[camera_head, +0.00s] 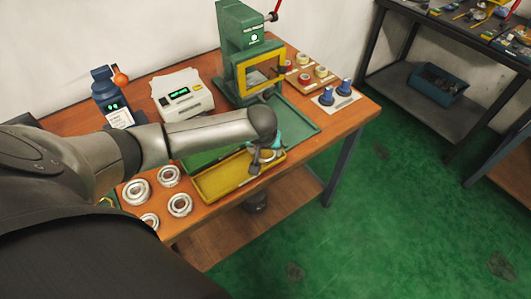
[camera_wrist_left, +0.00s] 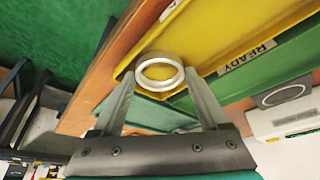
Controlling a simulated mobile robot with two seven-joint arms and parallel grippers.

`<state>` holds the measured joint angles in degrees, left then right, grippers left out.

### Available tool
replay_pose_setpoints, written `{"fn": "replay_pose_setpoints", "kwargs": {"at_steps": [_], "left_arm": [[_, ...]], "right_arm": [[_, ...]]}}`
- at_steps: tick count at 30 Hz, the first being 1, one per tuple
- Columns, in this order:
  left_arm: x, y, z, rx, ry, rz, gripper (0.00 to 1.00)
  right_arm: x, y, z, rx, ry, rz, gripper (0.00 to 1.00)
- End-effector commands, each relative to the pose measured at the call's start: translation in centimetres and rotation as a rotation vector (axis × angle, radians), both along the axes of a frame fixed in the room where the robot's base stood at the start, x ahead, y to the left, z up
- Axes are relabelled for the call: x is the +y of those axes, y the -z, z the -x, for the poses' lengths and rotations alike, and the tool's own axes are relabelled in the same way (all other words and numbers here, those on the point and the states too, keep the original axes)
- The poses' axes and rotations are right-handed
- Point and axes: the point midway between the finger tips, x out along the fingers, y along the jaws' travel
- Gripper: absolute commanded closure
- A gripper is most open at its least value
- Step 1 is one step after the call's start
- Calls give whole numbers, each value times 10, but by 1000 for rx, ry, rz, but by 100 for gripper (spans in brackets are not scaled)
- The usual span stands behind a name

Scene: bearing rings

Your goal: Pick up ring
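My left gripper (camera_head: 262,160) points down over the right part of the yellow tray (camera_head: 215,183) on the workbench. In the left wrist view the left gripper (camera_wrist_left: 160,74) has a silver ring (camera_wrist_left: 160,57) between its fingertips, with a finger against each side. The yellow tray (camera_wrist_left: 225,25) is behind the ring; I cannot tell whether the ring touches it. In the head view this ring is mostly hidden by the gripper. Other silver rings, such as one at the front left (camera_head: 180,205), lie on the bench. My right gripper is out of view.
A green tray labelled READY (camera_wrist_left: 285,55) adjoins the yellow one. A green press (camera_head: 240,50), a white device with a display (camera_head: 183,95) and a blue bottle-like unit (camera_head: 110,95) stand behind. Blue-topped parts (camera_head: 335,92) sit at the right end. Green floor lies right of the bench.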

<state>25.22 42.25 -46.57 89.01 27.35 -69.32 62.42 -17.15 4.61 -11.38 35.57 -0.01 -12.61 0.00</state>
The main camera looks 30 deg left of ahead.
Motion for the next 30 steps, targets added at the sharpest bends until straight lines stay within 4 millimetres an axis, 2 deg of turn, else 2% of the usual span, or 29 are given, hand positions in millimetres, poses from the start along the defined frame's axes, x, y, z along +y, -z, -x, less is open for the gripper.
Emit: {"fn": "replay_pose_setpoints", "kwargs": {"at_steps": [1, 14, 23, 26, 30], "left_arm": [[0, 0, 0, 0, 0, 0, 30], [0, 0, 0, 0, 0, 0, 77], [0, -3, 0, -1, 0, 0, 77], [0, -11, 0, 0, 0, 0, 77], [1, -32, 0, -2, -1, 0, 77]], "right_arm": [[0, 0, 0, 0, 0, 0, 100], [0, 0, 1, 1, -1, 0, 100], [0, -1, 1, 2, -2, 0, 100], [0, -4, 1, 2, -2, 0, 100], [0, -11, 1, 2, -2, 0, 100]]}}
